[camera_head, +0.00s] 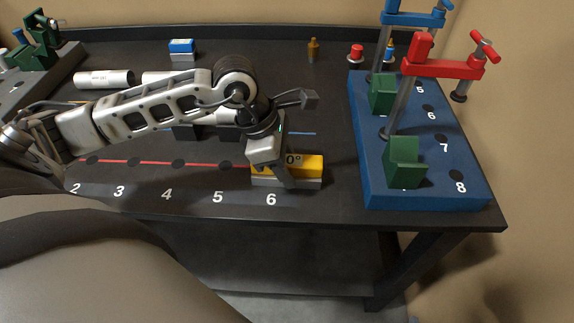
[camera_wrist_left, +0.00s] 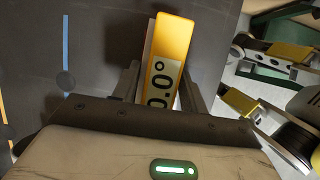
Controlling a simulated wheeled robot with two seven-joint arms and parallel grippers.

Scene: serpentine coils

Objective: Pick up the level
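The level (camera_head: 312,168) is a yellow block on a silver base with a degree readout. It lies on the dark table near the front edge, by the printed 6. My left gripper (camera_head: 284,178) is down over its left half and hides part of it. In the left wrist view the level (camera_wrist_left: 172,40) shows its yellow side and "0.0°" display, between the two fingers of my left gripper (camera_wrist_left: 164,88). The fingers straddle it, with narrow gaps seeming to remain; contact is hard to judge. My right gripper is in neither view.
A blue stand (camera_head: 440,190) with red and blue clamps and green blocks is right of the level. Behind are white cylinders (camera_head: 104,79), a blue-and-silver block (camera_head: 182,48) and a small brass piece (camera_head: 313,50). The table front edge is close.

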